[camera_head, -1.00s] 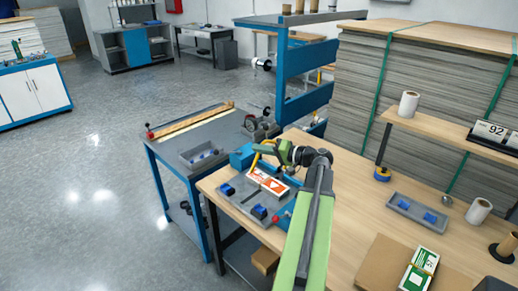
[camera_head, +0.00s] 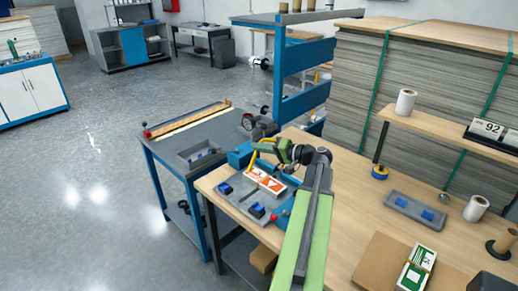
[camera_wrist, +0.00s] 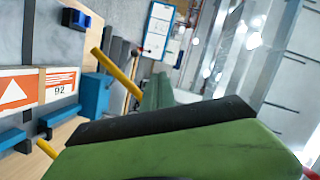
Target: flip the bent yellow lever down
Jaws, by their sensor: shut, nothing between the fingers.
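The bent yellow lever (camera_head: 253,161) stands raised at the back of the grey and blue fixture (camera_head: 236,196) on the wooden bench. In the wrist view a slanted yellow bar (camera_wrist: 116,72) shows beyond my gripper, and a shorter yellow piece (camera_wrist: 47,149) shows at lower left; I cannot tell whether they join. My green gripper (camera_head: 264,146) is shut and empty, close beside the lever's upper end. I cannot tell whether they touch. My gripper's green and black body fills the lower wrist view and hides part of the scene.
An orange and white label box (camera_head: 266,184) lies in the fixture, with blue blocks (camera_head: 257,211) and a red knob (camera_head: 283,213) near it. A blue-framed side table (camera_head: 214,133) adjoins at left. A grey tray (camera_head: 416,211) and card box (camera_head: 418,268) lie at right.

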